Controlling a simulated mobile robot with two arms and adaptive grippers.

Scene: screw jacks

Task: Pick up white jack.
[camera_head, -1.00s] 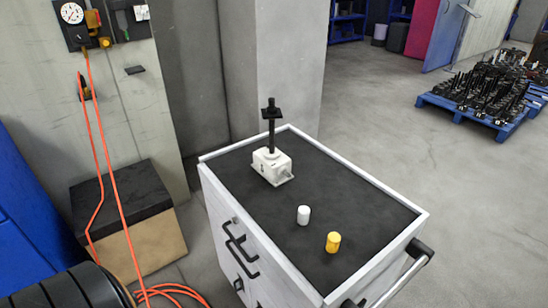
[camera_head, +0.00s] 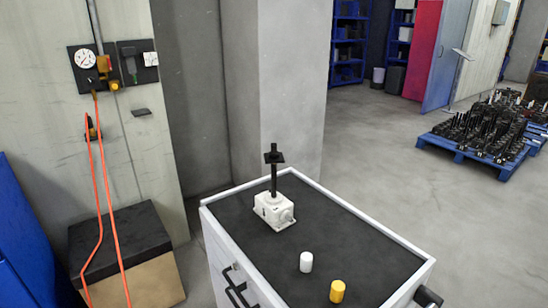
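The white jack (camera_head: 274,210) stands upright at the far left part of the cart's dark top. It has a white box-shaped body with a black screw (camera_head: 273,178) and a small black plate near the top of the screw. Neither of my grippers shows in the head view. Nothing touches the jack.
The cart (camera_head: 369,222) has a raised white rim and dark handles. A white cylinder (camera_head: 306,262) and a yellow cylinder (camera_head: 337,291) stand nearer on its top. A cardboard box (camera_head: 145,280) is at left. A blue pallet (camera_head: 460,147) of dark parts is far right, with open floor between.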

